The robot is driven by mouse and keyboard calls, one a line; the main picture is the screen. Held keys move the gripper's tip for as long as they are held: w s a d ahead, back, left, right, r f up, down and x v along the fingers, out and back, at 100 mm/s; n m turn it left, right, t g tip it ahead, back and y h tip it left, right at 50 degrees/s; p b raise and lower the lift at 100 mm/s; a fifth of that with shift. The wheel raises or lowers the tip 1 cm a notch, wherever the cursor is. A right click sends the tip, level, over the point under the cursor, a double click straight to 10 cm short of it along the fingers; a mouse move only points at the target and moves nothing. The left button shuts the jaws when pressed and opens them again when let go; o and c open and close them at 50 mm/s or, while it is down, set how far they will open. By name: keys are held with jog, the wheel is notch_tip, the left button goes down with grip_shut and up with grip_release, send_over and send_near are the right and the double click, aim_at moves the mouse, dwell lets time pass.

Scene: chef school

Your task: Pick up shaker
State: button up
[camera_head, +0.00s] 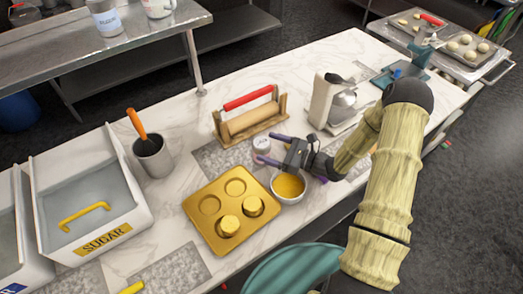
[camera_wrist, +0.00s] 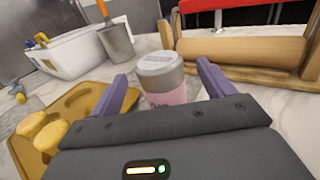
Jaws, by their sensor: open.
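The shaker (camera_head: 262,147) is a small jar with a pink label and a grey lid, standing upright on the counter. In the wrist view the shaker (camera_wrist: 163,78) stands straight ahead, between and just beyond the two purple fingers. My gripper (camera_head: 268,149) is open and empty, low over the counter and pointing at the shaker. It also shows in the wrist view (camera_wrist: 165,85), fingers spread on either side of the jar's lower part. I cannot tell whether a finger touches it.
A bowl of yellow liquid (camera_head: 289,187) sits right beside my gripper. A golden muffin tin (camera_head: 196,222) lies to the left. A rolling pin on a wooden stand (camera_head: 252,122) is behind the shaker. A stand mixer (camera_head: 335,103) is to the right. A sugar bin (camera_head: 137,205) stands far left.

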aim_at(253, 141)
jog(key=p+x, duration=0.1)
jog(key=x, duration=0.4)
jog(key=shift+a, duration=0.2)
jog(key=c, duration=1.2)
jog(key=shift+r, duration=0.15)
notch_tip(253, 141, up, 10)
jog(key=shift+f+b, duration=0.1)
jog(key=shift+b, duration=0.7)
